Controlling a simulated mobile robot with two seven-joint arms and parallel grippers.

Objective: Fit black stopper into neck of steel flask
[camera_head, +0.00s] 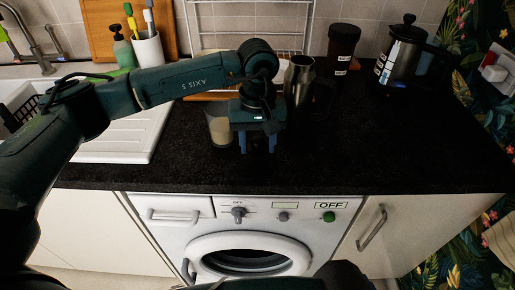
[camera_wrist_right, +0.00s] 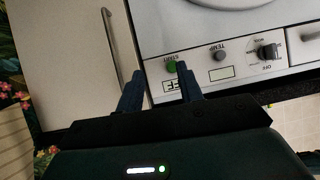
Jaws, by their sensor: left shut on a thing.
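The steel flask (camera_head: 299,92) stands upright on the black counter in the head view, its neck facing up. My left gripper (camera_head: 257,147) points down just left of the flask, low over the counter. Its blue fingers are shut on a small dark thing, apparently the black stopper; it blends into the dark counter and its outline is hard to make out. My right gripper (camera_wrist_right: 159,70) shows in its wrist view with its fingers apart and nothing between them. It is in front of the washing machine panel.
A glass jar (camera_head: 219,127) stands just left of my left gripper. A dark jar (camera_head: 342,47) and a black and steel coffee press (camera_head: 402,52) stand behind and right of the flask. The counter (camera_head: 400,150) at front right is clear. The washing machine (camera_head: 250,235) is below.

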